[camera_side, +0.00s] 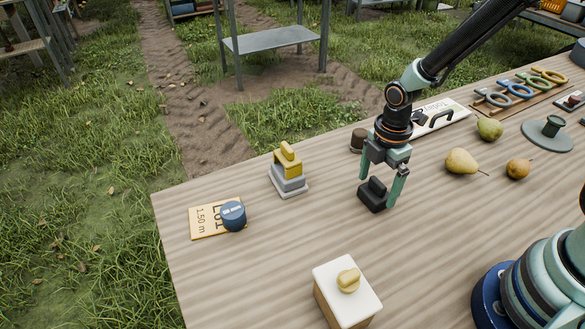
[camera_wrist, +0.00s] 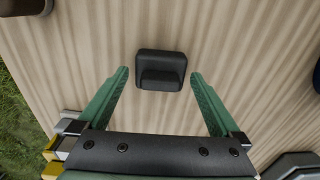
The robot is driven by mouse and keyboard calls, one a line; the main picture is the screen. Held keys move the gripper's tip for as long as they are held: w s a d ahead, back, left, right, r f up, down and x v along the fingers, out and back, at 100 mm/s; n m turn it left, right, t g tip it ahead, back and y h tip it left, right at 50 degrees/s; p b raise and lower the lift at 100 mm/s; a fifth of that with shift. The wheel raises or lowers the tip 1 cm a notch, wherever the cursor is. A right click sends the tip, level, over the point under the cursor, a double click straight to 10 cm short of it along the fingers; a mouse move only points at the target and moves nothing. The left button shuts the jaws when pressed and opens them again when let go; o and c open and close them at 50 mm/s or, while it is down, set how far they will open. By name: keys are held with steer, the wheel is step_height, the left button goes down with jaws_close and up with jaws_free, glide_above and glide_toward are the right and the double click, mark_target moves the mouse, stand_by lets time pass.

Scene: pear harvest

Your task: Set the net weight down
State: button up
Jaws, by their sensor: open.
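A black block with a raised grip bar on top, which I take to be the net weight (camera_side: 371,197), sits upright on the wooden table. It also shows in the wrist view (camera_wrist: 161,70), lying between the tips of my two green fingers. My gripper (camera_side: 379,188) is open and points down over the block. In the wrist view my gripper (camera_wrist: 160,76) has a visible gap between each finger and the block's sides. The block's lower edge appears to rest on the wood.
A stacked grey and yellow weight (camera_side: 288,174) stands to the left. A blue round piece (camera_side: 233,215) lies on a yellow card (camera_side: 203,222). A white-topped box (camera_side: 333,280) stands in front. Pears (camera_side: 461,162) and a brown cylinder (camera_side: 358,140) are nearby. Bare wood surrounds the block.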

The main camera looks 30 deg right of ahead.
step_height(320, 180, up, 11)
step_height(320, 180, up, 6)
steer(key=m+t, duration=0.2)
steer(key=m, duration=0.5)
glide_above(379, 181)
steer(key=s+d, duration=0.2)
steer(key=d, duration=0.1)
steer(key=s+d+r+m+t, duration=0.2)
steer(key=r+m, duration=0.3)
steer(key=m, duration=0.6)
steer(key=shift+s+d+r+t, duration=0.15)
steer(key=shift+s+d+t, duration=0.25)
steer(key=shift+s+t, duration=0.4)
